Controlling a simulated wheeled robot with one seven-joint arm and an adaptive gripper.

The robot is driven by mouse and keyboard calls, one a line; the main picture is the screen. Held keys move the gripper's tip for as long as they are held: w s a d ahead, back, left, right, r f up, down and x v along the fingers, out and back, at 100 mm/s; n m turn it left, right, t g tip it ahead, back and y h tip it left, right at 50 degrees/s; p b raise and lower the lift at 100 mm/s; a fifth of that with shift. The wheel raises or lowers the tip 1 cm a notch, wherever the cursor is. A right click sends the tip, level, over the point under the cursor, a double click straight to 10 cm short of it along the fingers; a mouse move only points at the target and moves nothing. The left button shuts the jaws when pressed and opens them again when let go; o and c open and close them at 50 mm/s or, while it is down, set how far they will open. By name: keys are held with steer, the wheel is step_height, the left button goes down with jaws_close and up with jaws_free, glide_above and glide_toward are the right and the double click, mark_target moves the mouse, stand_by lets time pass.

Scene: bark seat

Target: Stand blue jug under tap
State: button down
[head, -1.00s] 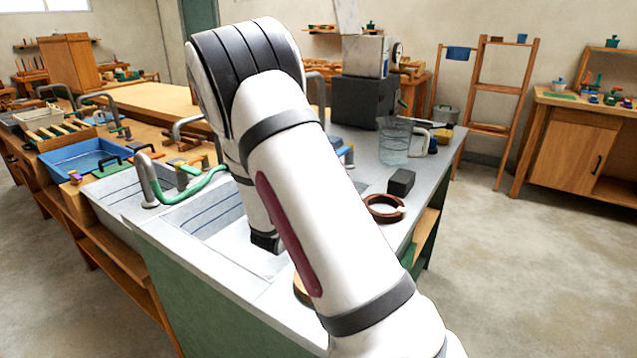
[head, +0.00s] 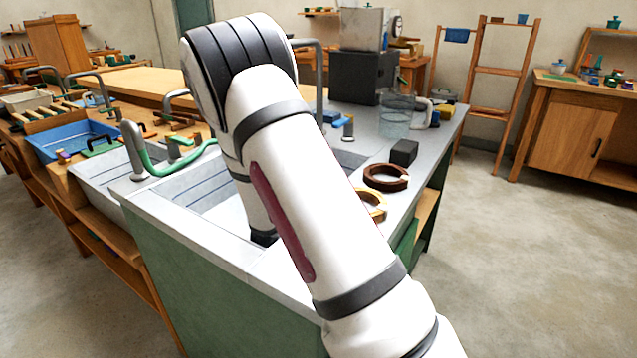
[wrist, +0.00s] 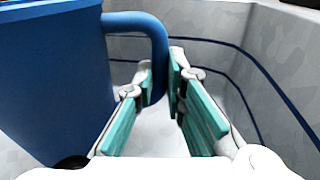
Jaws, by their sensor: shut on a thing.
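The blue jug (wrist: 55,85) fills the left of the wrist view, with its handle (wrist: 150,30) curving out to the right. My gripper (wrist: 160,78) is shut on this handle, one teal-padded finger on each side of it. Grey sink walls with dark blue lines surround the jug. In the head view my arm reaches down into the sink (head: 205,190), and the jug and gripper are hidden behind it. A tall grey tap (head: 319,80) rises just right of my arm. Another grey tap (head: 132,150) with a green hose stands at the left of the sink.
On the counter right of my arm are a dark brown ring (head: 386,178), a paler ring (head: 376,206), a black block (head: 404,152) and a clear glass vessel (head: 396,118). A blue basin (head: 70,145) sits left of the sink. The floor at right is clear.

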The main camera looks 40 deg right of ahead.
steer(key=shift+f+b, duration=0.35)
steer(key=shift+f, duration=0.2)
stand_by(0.4)
steer(key=c, duration=1.6)
jaws_free()
steer(key=shift+o, duration=0.2)
